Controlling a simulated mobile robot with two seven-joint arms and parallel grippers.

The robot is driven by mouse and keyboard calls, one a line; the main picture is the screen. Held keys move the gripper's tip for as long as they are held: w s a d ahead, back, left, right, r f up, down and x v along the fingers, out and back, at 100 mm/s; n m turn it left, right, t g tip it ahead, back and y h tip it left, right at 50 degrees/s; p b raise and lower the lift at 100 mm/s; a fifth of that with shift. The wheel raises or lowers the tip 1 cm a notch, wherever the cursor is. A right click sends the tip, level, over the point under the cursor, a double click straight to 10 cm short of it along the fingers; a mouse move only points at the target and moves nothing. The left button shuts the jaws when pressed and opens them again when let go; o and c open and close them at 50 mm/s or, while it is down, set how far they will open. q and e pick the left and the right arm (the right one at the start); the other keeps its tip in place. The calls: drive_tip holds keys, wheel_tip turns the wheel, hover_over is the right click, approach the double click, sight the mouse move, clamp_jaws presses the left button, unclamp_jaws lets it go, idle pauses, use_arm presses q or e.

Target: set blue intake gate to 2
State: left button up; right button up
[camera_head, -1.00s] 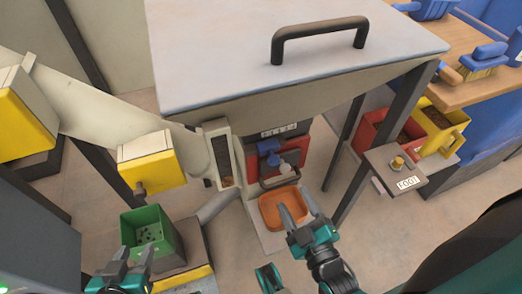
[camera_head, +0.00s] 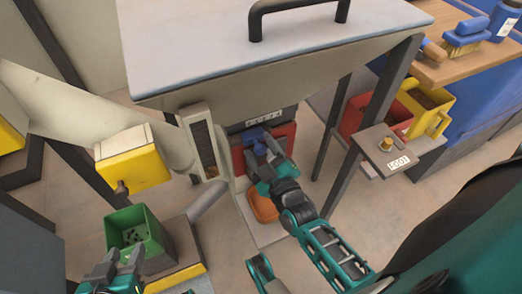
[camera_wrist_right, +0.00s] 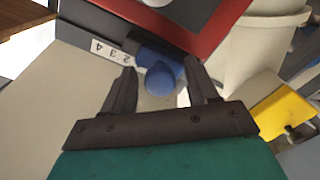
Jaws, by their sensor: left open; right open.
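The blue intake gate handle (camera_head: 253,137) sits on the red-framed front under the hopper, below a white number scale (camera_head: 263,117). In the right wrist view the blue knob (camera_wrist_right: 160,78) lies between the open fingers of my right gripper (camera_wrist_right: 163,88), and the scale (camera_wrist_right: 110,52) shows 2, 3, 4. My right gripper (camera_head: 262,150) is open at the handle in the head view and partly hides it. I cannot tell whether the fingers touch the knob. My left gripper (camera_head: 112,262) is open and empty at the lower left, near the green bin.
The hopper lid (camera_head: 270,50) with a black handle overhangs the gate. An orange tray (camera_head: 262,207) stands below it. A green bin (camera_head: 135,230) and yellow box (camera_head: 132,165) are left. Red and yellow bins (camera_head: 437,120) and a small panel (camera_head: 385,155) are right.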

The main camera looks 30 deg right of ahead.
drive_tip(key=shift+w, duration=0.1)
clamp_jaws()
idle(0.5)
